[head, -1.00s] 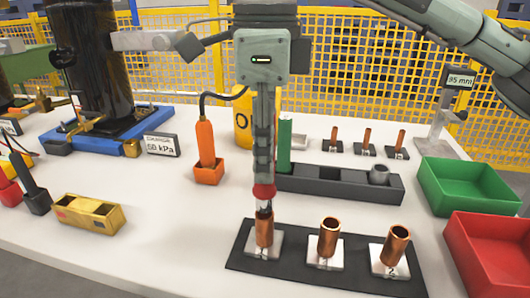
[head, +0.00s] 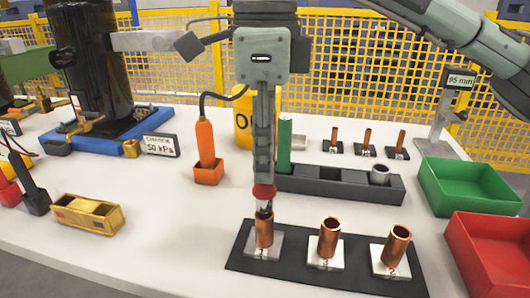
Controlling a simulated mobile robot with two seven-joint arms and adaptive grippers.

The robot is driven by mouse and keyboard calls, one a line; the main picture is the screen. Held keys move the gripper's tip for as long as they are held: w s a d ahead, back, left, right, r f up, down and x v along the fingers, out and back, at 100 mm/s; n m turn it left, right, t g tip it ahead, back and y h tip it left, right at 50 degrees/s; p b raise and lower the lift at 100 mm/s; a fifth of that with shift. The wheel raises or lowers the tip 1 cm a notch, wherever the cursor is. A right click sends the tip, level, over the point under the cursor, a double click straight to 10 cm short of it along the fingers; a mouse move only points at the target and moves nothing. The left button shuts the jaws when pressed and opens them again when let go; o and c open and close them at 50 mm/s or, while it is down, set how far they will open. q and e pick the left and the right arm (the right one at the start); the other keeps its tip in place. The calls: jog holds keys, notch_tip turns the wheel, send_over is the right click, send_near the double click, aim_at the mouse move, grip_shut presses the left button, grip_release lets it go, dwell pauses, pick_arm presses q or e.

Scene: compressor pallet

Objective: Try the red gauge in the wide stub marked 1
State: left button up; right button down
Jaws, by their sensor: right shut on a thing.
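My right gripper (head: 264,172) points straight down in the middle of the head view, shut on the red gauge. The red gauge (head: 264,191) shows as a red collar below the fingers, with a pale metal end under it. This end meets the mouth of the leftmost copper wide stub (head: 264,232); I cannot tell how deep it sits. That stub stands upright on a white plate whose number is hard to read. Two more wide stubs, the middle one (head: 329,238) and the right one (head: 396,247), stand open and empty-looking. My left gripper is not in view.
The wide stubs share a black mat (head: 305,279). Behind are a dark grey rack (head: 335,188) with a green gauge (head: 285,140), and several thin copper stubs. A green bin (head: 470,190) and a red bin (head: 490,255) stand right; a yellow block (head: 88,213) stands left.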

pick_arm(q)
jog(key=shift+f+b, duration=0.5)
pick_arm(e)
jog(key=shift+f, duration=0.6)
dwell(1.1)
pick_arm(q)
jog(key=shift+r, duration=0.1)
pick_arm(e)
jog(key=shift+r, duration=0.15)
pick_arm(q)
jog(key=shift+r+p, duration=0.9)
jog(key=shift+p, duration=0.1)
pick_arm(e)
jog(key=shift+r, duration=1.45)
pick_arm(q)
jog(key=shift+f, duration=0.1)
pick_arm(e)
jog(key=shift+f+b, duration=0.6)
jog(key=shift+f, duration=0.2)
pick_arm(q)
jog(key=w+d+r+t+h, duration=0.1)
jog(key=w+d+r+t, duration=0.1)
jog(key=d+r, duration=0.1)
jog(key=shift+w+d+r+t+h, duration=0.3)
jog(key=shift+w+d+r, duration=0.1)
pick_arm(e)
jog(key=shift+f, duration=0.2)
pick_arm(q)
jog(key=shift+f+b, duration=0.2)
jog(key=shift+b, duration=0.15)
